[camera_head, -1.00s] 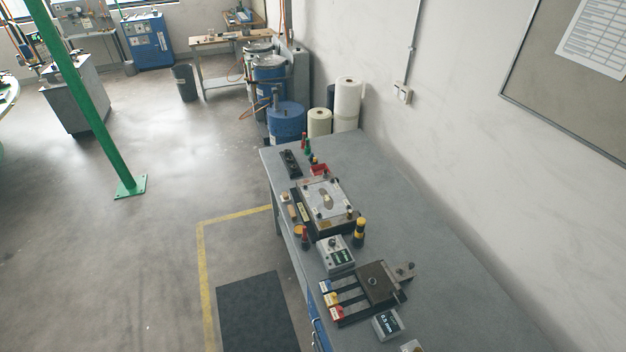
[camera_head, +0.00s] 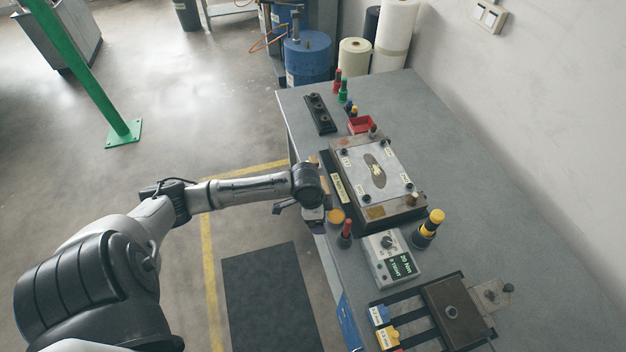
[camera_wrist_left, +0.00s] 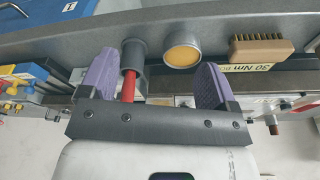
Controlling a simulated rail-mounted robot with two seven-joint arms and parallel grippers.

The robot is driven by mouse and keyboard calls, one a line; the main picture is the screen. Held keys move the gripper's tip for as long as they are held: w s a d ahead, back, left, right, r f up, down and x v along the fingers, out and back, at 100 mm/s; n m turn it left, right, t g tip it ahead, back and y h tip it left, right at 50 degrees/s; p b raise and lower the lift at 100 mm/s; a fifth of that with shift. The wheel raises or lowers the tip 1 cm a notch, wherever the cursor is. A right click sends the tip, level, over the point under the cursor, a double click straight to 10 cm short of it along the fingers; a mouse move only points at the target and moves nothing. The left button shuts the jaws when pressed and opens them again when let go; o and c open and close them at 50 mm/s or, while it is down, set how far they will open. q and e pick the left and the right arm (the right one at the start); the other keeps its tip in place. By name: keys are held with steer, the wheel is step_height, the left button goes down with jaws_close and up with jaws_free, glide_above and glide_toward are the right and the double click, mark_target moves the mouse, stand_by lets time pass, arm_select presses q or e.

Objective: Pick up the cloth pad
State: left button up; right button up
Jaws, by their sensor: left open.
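I cannot pick out the cloth pad for certain in the current views; my left arm covers part of the bench's near left edge. My left gripper (camera_head: 316,222) is at that edge, beside the fixture block. In the left wrist view its two purple fingers (camera_wrist_left: 155,75) are spread apart with nothing held. A red-handled tool in a grey holder (camera_wrist_left: 130,65) and a round tin with a yellow-orange face (camera_wrist_left: 181,52) show between and beyond the fingers. A wooden brush (camera_wrist_left: 258,52) lies to the right of them. My right gripper is not in view.
The fixture block (camera_head: 378,205) with a metal plate stands mid-bench. A torque display box (camera_head: 390,258), a yellow-topped post (camera_head: 430,228) and a dark clamp unit (camera_head: 455,310) are nearer. A red tray (camera_head: 361,125) is behind. The bench's right side is clear.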

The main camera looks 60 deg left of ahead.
arm_select(q)
steer(key=shift+n+t, duration=0.3)
steer(key=shift+n, duration=0.4)
steer(key=w+a+b, duration=0.2)
steer(key=a, duration=0.2)
steer(key=w+a+b, duration=0.2)
steer(key=a+b, duration=0.1)
steer(key=a, duration=0.1)
steer(key=w+a+f+b, duration=0.1)
steer(key=w+a+b, duration=0.1)
steer(key=a, duration=0.3)
steer(key=shift+w+f+b, duration=0.1)
steer(key=shift+w+b, duration=0.1)
steer(key=shift+b, duration=0.4)
steer(key=n+t+b, duration=0.2)
steer(key=b, duration=0.5)
glide_toward(313, 159)
steer(key=v, duration=0.3)
steer(key=b+x, duration=0.2)
steer(key=x, duration=0.6)
steer(key=shift+f, duration=0.15)
steer(key=shift+w+d+f+b, duration=0.15)
steer(key=shift+w+f+b, duration=0.15)
steer(key=shift+f, duration=0.3)
steer(key=b+x, duration=0.1)
steer(key=x, duration=0.3)
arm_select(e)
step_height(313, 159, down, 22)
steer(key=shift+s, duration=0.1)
